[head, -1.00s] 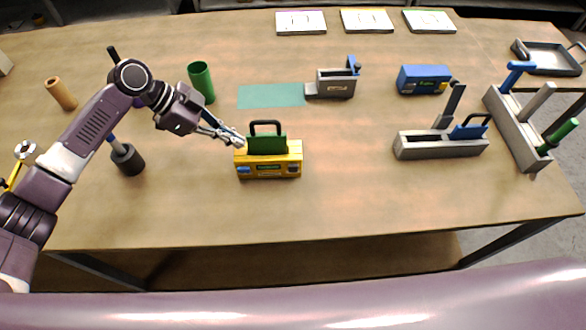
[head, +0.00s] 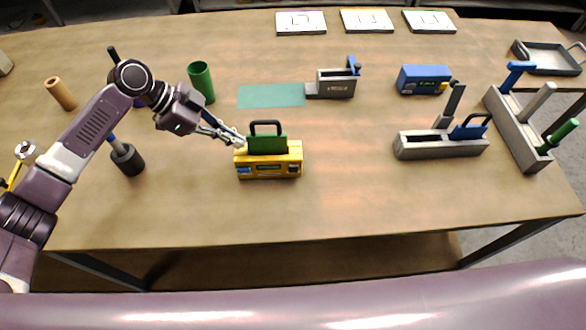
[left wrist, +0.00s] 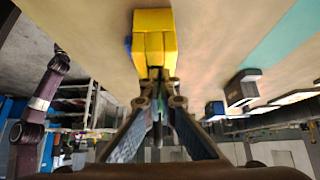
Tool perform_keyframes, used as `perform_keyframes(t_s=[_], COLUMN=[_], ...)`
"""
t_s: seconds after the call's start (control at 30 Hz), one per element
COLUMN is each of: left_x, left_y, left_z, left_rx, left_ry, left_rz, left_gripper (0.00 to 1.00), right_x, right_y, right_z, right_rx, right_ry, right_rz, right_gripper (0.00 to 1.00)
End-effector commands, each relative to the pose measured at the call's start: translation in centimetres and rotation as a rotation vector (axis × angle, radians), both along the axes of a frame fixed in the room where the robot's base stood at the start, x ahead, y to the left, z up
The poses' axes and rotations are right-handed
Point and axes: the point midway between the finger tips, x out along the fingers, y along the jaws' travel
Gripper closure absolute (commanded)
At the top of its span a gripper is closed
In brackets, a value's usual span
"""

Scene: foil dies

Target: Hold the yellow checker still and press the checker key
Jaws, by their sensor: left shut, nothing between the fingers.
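The yellow checker (head: 268,170) stands on the table in the middle of the head view, with a small display and blue parts on its front. A green block with a black handle (head: 266,143) sits in its top. My left gripper (head: 241,142) is shut and empty, its fingertips at the checker's upper left end; I cannot tell whether they touch it. In the left wrist view the checker (left wrist: 154,38) lies straight beyond the closed fingertips (left wrist: 157,82). The key cannot be made out with certainty. My right gripper is not in view.
A teal mat (head: 271,96), a green cup (head: 201,82) and a grey press-like stand (head: 335,85) are behind the checker. A blue device (head: 424,79), a grey holder (head: 440,146) and a rack (head: 516,130) stand to the right. The table in front is clear.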

Motion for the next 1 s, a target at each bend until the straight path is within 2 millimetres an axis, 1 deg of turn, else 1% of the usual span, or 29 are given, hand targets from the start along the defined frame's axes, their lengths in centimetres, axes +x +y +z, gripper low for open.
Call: perform_keyframes(t_s=[1.0], left_x=[0.0], left_y=[0.0], left_z=[-1.9], left_rx=[0.000], left_ry=[0.001], left_rz=[0.001], left_gripper=[1.00], right_x=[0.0], right_y=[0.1], right_z=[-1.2], right_rx=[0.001], right_ry=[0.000], right_rz=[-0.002], right_gripper=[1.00])
